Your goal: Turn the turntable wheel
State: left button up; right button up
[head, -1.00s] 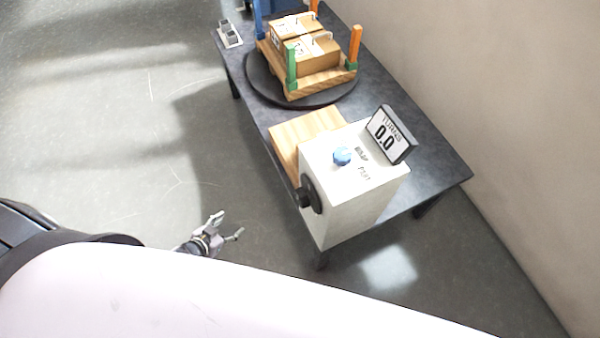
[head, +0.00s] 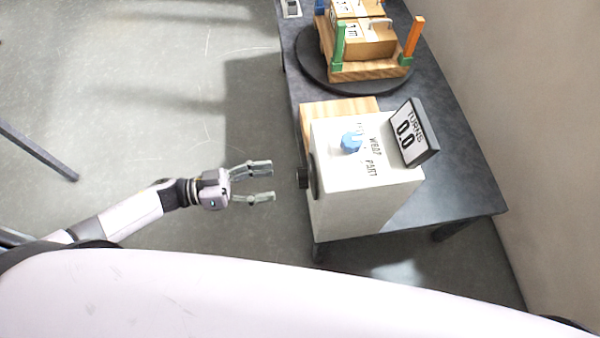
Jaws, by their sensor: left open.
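The turntable (head: 312,70) is a dark round disc on the dark table, with a wooden pallet (head: 368,71) of cardboard boxes on it. The white control box (head: 365,200) stands at the near end of the table. On its left side is a black wheel with a hub (head: 305,178), seen nearly edge-on. The box's tilted display (head: 408,135) reads TURNS 0.0. My left gripper (head: 266,183) is open and empty, just left of the wheel, its fingers pointing at the hub with a small gap between. My right gripper is not in view.
A blue knob (head: 352,141) sits on top of the control box. A wooden block (head: 335,106) lies behind the box. Green and orange posts stand at the pallet's corners. The wall is close on the right. The floor left of the table is clear.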

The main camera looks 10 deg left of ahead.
aim_at(300, 177)
pick_arm(q)
jog(key=p+x, duration=0.1)
jog(key=x, duration=0.7)
jog(key=shift+w+d, duration=0.1)
jog(key=shift+d, duration=0.25)
jog(key=shift+c, duration=0.6)
jog(key=c, duration=1.1)
jog(key=shift+o, duration=0.2)
